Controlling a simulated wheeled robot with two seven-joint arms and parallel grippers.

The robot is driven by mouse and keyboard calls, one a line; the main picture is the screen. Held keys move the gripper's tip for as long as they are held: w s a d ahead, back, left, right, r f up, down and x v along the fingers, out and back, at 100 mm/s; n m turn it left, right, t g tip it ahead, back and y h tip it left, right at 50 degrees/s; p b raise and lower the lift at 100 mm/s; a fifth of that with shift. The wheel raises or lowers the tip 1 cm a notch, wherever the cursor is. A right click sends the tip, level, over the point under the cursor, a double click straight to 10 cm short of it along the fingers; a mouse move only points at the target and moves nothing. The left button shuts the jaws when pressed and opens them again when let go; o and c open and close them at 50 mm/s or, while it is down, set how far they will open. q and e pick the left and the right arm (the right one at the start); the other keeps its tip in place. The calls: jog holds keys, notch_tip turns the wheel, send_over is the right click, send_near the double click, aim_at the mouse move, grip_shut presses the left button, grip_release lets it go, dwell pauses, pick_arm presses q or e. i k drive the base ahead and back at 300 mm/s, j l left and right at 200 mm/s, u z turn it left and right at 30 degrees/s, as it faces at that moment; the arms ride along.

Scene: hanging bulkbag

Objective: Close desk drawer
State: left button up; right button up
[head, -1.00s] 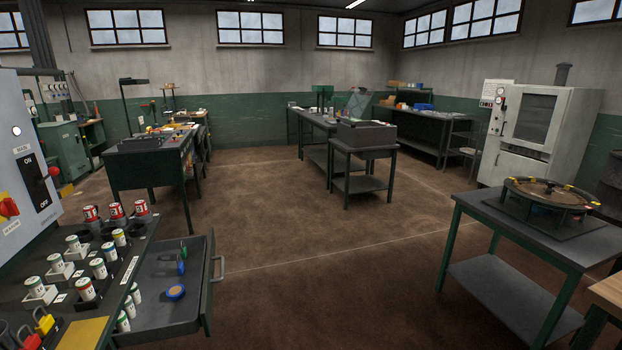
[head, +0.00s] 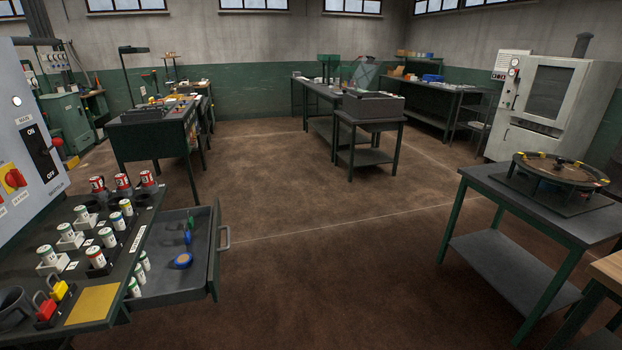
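The desk drawer (head: 205,285) is open at the lower left. It sticks out to the right from under the desk top (head: 140,262). Its dark front panel (head: 214,250) carries a grey bar handle (head: 225,237) on the right side. Inside lie a blue roll with a tan middle (head: 183,260), small blue and green items (head: 188,232), and white cylinders (head: 139,278) near the desk edge. Neither of my grippers shows in the head view.
Cans (head: 122,182) and labelled cylinders stand on the desk, beside a grey switch panel (head: 32,140). A side table with a round fixture (head: 560,172) stands at the right. The brown floor (head: 330,260) between is clear.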

aim_at(166, 285)
jog(key=i+l+u, duration=0.15)
jog(key=u, duration=0.25)
jog(key=i+l+u, duration=0.1)
jog(key=u, duration=0.25)
jog(key=i+l+u, duration=0.1)
jog(key=l+u, duration=0.3)
jog(key=j, duration=0.15)
